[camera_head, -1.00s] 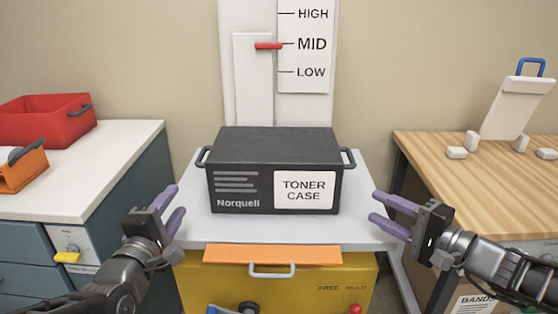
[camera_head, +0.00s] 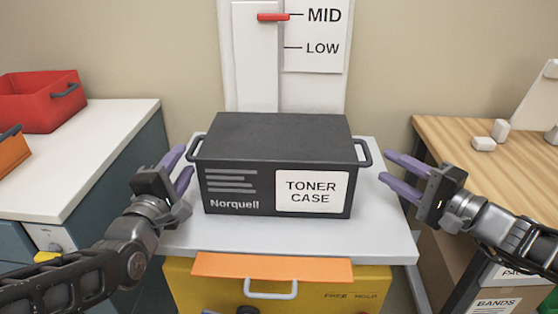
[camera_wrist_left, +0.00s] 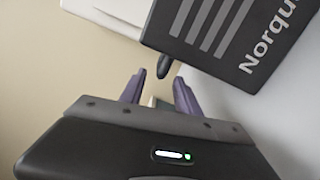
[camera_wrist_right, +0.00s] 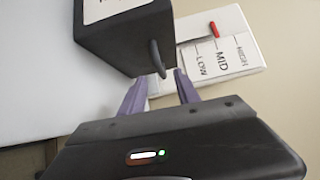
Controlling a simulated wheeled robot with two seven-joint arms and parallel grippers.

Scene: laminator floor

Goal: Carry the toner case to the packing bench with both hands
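The dark grey toner case (camera_head: 278,137) stands upright on a light grey platform (camera_head: 370,235), its label facing me. It has a loop handle on each end, the left handle (camera_head: 197,147) and the right handle (camera_head: 364,152). My left gripper (camera_head: 183,165) is open just beside the left handle; in the left wrist view that handle (camera_wrist_left: 165,62) lies just beyond the open fingers (camera_wrist_left: 160,88). My right gripper (camera_head: 388,168) is open, a little right of the right handle; in the right wrist view the handle (camera_wrist_right: 158,58) lies just beyond the fingers (camera_wrist_right: 158,88). Both grippers appear empty.
A white counter (camera_head: 80,165) with a red bin (camera_head: 38,100) and an orange bin stands at left. A wooden bench (camera_head: 455,135) with small white blocks (camera_head: 483,143) stands at right. A level gauge (camera_head: 318,30) with a red pointer stands behind the case.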

